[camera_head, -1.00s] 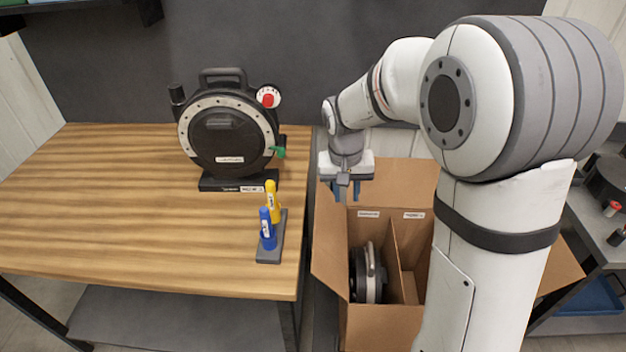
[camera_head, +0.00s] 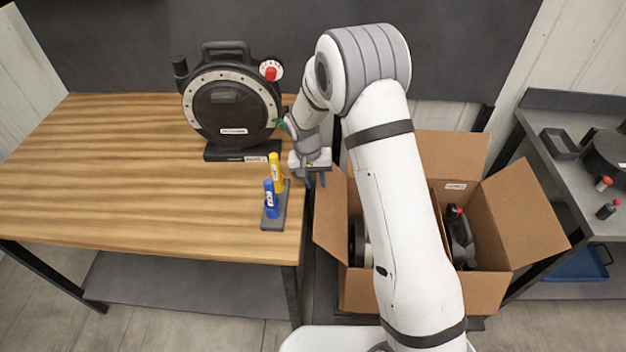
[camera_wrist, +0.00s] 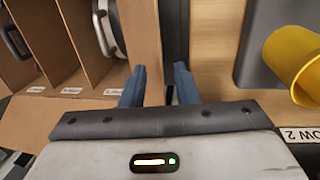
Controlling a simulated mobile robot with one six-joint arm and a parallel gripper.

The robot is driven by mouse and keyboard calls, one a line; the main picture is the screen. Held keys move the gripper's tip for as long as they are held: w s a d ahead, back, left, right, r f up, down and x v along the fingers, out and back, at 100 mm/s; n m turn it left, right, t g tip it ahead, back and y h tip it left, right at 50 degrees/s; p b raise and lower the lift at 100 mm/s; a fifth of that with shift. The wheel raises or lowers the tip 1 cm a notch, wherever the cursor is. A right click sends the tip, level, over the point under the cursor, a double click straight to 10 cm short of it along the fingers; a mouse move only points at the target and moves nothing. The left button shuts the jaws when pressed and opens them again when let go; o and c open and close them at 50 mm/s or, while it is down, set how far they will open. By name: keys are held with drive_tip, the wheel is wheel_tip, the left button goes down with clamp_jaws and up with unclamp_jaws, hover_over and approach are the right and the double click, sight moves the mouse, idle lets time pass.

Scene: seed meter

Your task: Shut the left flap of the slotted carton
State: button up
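The slotted carton (camera_head: 370,292) stands on the right of the wooden table with its flaps open. Its left flap (camera_head: 328,225) leans outward toward the table edge. In the wrist view a cardboard panel that looks like this flap (camera_wrist: 142,35) runs beside the dark gap by the table. My gripper (camera_head: 316,182) is at the far end of the left flap, close to the table edge. In the wrist view its blue fingers (camera_wrist: 160,82) are apart, with the panel's edge and the gap showing between them. Whether a finger touches the flap cannot be told.
The right flap (camera_head: 525,212) is spread outward. Yellow (camera_head: 276,172) and blue (camera_head: 271,198) markers stand near the table edge, left of my gripper. A seed meter (camera_head: 232,110) stands behind.

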drive_tip(key=shift+d+f, duration=0.1)
drive_tip(key=shift+f, duration=0.45)
drive_tip(key=shift+c, duration=0.2)
clamp_jaws()
